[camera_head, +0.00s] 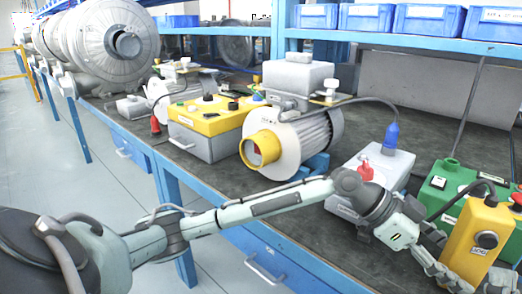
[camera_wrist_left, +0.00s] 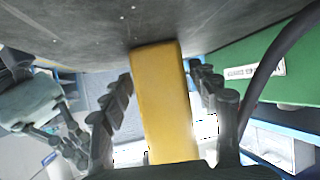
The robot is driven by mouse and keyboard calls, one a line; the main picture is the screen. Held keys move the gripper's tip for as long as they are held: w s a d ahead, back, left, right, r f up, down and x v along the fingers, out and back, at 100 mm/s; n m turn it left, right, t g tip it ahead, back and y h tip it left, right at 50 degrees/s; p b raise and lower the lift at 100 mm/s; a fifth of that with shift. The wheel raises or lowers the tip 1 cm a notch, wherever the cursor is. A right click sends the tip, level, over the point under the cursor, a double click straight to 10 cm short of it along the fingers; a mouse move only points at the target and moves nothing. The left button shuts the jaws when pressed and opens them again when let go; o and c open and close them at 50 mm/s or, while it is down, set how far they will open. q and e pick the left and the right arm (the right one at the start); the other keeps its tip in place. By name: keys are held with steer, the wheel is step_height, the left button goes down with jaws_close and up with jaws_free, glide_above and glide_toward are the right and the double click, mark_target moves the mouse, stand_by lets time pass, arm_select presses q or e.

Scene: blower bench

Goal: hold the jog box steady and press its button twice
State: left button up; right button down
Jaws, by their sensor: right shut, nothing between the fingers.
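The yellow jog box (camera_head: 467,245) stands upright at the right end of the bench, with a round dark button (camera_head: 487,240) on its front. My left gripper (camera_head: 447,262) has one finger on each side of it. In the left wrist view the yellow box (camera_wrist_left: 165,105) fills the space between the left fingers, whose tips lie close against its sides. My right gripper (camera_wrist_left: 62,138) shows at the left of that view, shut and empty, in front of the box.
A green box (camera_head: 440,187) with buttons stands right behind the jog box. A white box (camera_head: 390,165) with a red knob stands behind my left wrist. A dark cable (camera_wrist_left: 270,70) runs close to the left gripper. A blower motor (camera_head: 300,135) and a yellow-topped control box (camera_head: 210,118) stand farther left.

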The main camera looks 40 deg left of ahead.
arm_select(q)
steer(key=shift+o, duration=0.2)
steer(key=v, duration=1.2)
steer(key=shift+f, duration=0.1)
